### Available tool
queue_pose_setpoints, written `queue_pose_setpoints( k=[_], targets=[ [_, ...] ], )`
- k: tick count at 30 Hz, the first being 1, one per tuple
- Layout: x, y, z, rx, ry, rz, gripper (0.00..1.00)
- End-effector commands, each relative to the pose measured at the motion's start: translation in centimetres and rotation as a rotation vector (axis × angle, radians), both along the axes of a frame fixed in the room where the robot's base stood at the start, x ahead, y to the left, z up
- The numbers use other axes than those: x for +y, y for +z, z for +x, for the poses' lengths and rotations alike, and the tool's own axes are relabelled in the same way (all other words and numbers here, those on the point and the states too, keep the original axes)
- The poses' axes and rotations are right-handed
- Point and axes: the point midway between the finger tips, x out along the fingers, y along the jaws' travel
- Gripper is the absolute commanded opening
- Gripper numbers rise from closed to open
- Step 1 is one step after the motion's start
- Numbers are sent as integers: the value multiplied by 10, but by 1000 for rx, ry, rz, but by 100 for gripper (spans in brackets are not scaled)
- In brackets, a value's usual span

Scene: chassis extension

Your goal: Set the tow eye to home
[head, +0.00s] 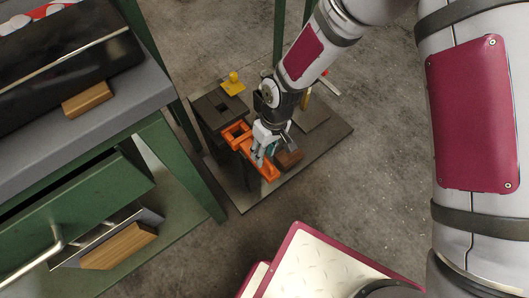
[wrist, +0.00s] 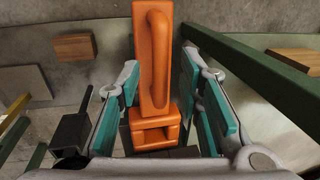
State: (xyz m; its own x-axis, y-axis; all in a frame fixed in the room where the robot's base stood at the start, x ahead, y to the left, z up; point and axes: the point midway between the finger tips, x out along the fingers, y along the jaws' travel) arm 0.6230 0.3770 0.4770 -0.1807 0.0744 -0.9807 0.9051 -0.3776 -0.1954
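An orange part (head: 240,136) with a long bar lies on a low dark platform; it is probably the tow eye, but I cannot tell for sure. In the wrist view the orange part (wrist: 154,60) shows a raised loop handle along its top and a squarish frame at its near end. My gripper (head: 263,157) is over the orange part in the head view and hides some of it. In the wrist view my gripper (wrist: 160,78) has its teal-padded fingers on either side of the orange part. Gaps show between the pads and the part, so the gripper is open.
The dark platform (head: 243,203) also bears a dark box (head: 216,108), a yellow piece (head: 233,84) and a wooden block (head: 290,158). A green workbench (head: 195,165) with an open drawer stands at the left. Bare concrete floor surrounds the platform. A green bar (wrist: 260,75) runs right of my fingers.

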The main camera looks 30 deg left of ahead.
Motion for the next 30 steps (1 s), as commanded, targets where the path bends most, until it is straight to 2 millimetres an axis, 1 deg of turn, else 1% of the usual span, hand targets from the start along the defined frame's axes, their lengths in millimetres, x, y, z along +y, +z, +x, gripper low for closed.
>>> queue_pose_setpoints(
  k=[2,9,10,11,12,14,15,20,23,26,30],
  targets=[
    [0,-3,0,0,0,0,33],
    [0,-3,0,0,0,1,33],
    [0,-3,0,0,0,1,31],
    [0,-3,0,0,0,1,24],
    [0,-3,0,0,0,1,15],
    [0,-3,0,0,0,1,1],
    [0,-3,0,0,0,1,0],
    [0,-3,0,0,0,1,0],
    [5,-3,2,-2,1,2,0],
    [20,-4,8,-3,0,3,0],
    [45,-4,18,-3,0,4,0]
  ],
)
